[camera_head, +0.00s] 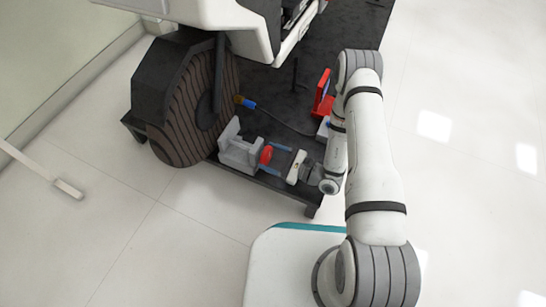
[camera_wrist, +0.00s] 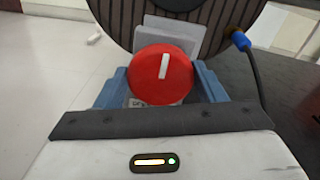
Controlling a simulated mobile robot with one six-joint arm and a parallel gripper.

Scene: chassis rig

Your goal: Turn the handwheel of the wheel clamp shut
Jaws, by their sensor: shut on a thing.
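The handwheel is a red round knob (camera_wrist: 162,76) with a white mark pointing almost straight up in the wrist view; it also shows in the head view (camera_head: 266,155). It sits on the grey wheel clamp (camera_head: 238,152), beside the brown treaded wheel (camera_head: 172,130). The clamp's pale plate shows behind the knob in the wrist view (camera_wrist: 180,35). My gripper (camera_head: 272,157) has its blue fingers on either side of the knob and is shut on it. The fingers also show in the wrist view (camera_wrist: 163,84). The knob hides most of the clamp from the wrist.
A blue plug (camera_head: 248,103) with a dark cable lies near the wheel and shows in the wrist view (camera_wrist: 240,40). A red bracket (camera_head: 323,95) stands near my arm. The dark rig plate (camera_head: 340,28) carries these things. Open pale floor (camera_head: 470,180) lies to the right.

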